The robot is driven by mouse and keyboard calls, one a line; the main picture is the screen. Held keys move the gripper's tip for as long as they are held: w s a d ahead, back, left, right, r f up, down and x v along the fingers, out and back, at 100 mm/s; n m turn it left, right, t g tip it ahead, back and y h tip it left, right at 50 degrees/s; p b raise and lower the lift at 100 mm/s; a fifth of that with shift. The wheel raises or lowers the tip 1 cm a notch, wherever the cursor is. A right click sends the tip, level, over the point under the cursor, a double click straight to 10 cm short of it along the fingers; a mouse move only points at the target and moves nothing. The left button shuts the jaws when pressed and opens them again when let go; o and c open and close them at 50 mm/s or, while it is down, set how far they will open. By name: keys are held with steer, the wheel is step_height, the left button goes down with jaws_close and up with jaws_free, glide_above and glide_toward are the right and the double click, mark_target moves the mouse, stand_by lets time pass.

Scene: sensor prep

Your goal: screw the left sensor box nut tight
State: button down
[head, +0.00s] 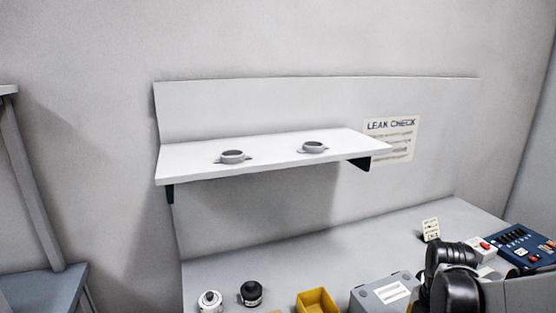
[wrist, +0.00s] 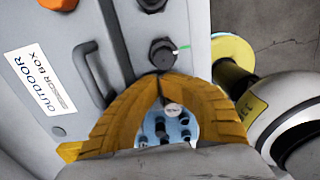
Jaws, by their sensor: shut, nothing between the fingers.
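In the wrist view a grey box (wrist: 60,80) labelled "OUTDOOR", the rest of its label partly readable, stands at the left with a dark handle. A black nut (wrist: 162,52) sits on a grey face beside it, with a short green line at its right. A second black nut (wrist: 152,4) shows at the top edge. I cannot tell which nut is the left one. My gripper (wrist: 160,82) has yellow fingers, shut with their tips together and nothing between them. The tips appear just below the nearer nut; I cannot tell whether they touch it. My gripper is not visible in the head view.
In the head view a shelf (head: 190,165) holds two grey rings (head: 233,157). The bench (head: 300,240) below carries a yellow bin (head: 316,301), a white-labelled grey box (head: 375,297) and a blue control panel (head: 520,245). My dark arm crosses the lower right.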

steer(key=shift+s+d, duration=0.2)
steer(key=shift+s, duration=0.2)
steer(key=shift+s+d, duration=0.15)
steer(key=shift+s, duration=0.6)
steer(key=shift+d, duration=0.25)
stand_by(0.3)
step_height(320, 180, up, 6)
steer(key=p, duration=0.5)
steer(key=shift+d+r, duration=0.1)
steer(key=shift+d, duration=0.05)
